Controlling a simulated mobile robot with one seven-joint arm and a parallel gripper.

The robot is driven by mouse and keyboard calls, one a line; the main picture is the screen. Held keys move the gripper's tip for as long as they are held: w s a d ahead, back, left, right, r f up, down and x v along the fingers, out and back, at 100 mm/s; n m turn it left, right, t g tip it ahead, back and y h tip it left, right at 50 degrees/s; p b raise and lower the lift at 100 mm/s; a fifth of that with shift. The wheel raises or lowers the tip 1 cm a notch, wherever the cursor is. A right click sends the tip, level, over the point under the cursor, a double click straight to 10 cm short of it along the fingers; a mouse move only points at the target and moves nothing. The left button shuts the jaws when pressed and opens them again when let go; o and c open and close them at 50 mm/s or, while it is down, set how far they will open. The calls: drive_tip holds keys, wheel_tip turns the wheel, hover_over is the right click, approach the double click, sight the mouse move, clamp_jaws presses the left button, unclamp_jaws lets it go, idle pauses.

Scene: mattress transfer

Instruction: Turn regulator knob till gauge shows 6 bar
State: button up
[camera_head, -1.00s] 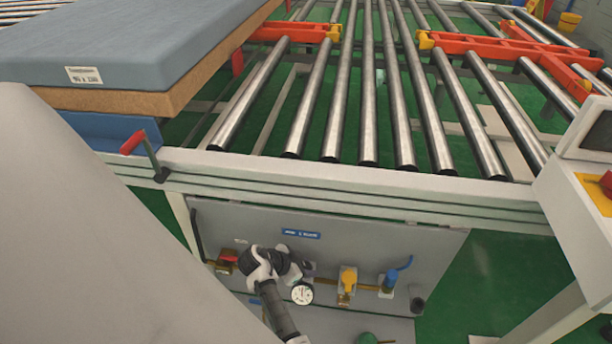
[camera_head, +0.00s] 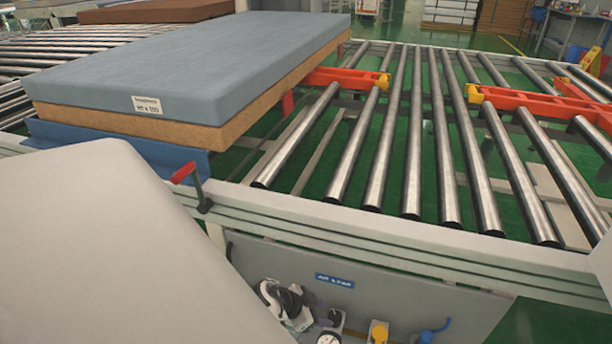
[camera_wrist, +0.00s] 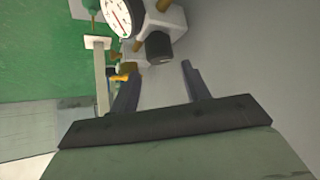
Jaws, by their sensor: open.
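In the wrist view, my gripper (camera_wrist: 159,72) is open, with nothing between its two dark fingers. A dark round knob (camera_wrist: 158,47), which looks like the regulator knob, sits on a pale block just beyond the fingertips and apart from them. The white-faced gauge (camera_wrist: 118,14) is up and left of it, cut by the top edge; its reading is not legible. In the head view, the gauge (camera_head: 328,339) is cut by the bottom edge, and the end of my arm is beside it on the left. My fingertips cannot be made out there.
The grey panel (camera_head: 260,255) carries a blue label (camera_head: 335,280), a yellow fitting (camera_head: 378,332) and a blue-handled valve (camera_head: 434,330) to the right. Above it runs the conveyor's pale side rail (camera_head: 330,217). A blue-grey mattress (camera_head: 190,70) lies at the upper left.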

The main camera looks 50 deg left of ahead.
drive_tip(key=v, duration=0.6)
drive_tip(key=shift+s+r, duration=0.25)
drive_tip(key=shift+r, duration=0.05)
drive_tip(key=shift+s+a, duration=0.1)
drive_tip(key=shift+a, duration=0.05)
